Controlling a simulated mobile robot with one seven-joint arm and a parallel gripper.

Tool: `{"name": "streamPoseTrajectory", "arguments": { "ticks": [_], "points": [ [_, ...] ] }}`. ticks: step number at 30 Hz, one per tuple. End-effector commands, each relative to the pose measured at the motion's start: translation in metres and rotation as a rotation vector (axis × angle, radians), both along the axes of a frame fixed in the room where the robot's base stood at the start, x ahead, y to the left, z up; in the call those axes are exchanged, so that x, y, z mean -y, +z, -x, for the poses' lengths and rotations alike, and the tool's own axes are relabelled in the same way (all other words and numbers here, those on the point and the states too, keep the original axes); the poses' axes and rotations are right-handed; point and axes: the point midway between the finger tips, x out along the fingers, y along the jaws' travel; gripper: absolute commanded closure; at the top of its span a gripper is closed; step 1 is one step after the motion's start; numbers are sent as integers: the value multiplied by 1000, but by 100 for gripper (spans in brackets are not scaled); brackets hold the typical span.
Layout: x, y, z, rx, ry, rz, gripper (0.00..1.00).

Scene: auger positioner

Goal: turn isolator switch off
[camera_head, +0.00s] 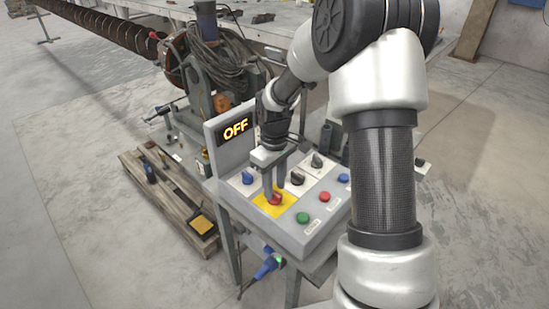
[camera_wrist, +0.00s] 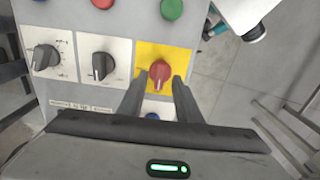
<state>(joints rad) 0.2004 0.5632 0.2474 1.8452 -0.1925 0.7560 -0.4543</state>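The isolator switch is a red rotary knob (camera_head: 275,198) on a yellow plate (camera_head: 264,207) at the front left of the grey control panel (camera_head: 306,238). A display (camera_head: 235,130) behind the panel reads OFF in yellow letters. My gripper (camera_head: 273,186) points down at the knob. In the wrist view its two fingers (camera_wrist: 159,83) are apart, one on each side of the knob's lower part. I cannot tell whether they touch it.
Black selector knobs (camera_wrist: 103,66) and (camera_wrist: 46,58) sit beside the yellow plate. A green button (camera_head: 302,217), a red button (camera_head: 324,197) and a blue button (camera_head: 343,178) line the panel's front. A wooden pallet (camera_head: 170,195) lies on the floor at left.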

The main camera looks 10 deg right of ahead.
Motion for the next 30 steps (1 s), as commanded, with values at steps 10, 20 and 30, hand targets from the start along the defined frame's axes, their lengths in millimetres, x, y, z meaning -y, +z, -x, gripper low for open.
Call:
{"name": "streamPoseTrajectory", "arguments": {
  "ticks": [10, 20, 30],
  "points": [
    [0, 87, -1, 6, -2, 0, 69],
    [0, 145, -1, 4, -1, 0, 69],
    [0, 156, 0, 1, 0, -1, 69]
  ]
}}
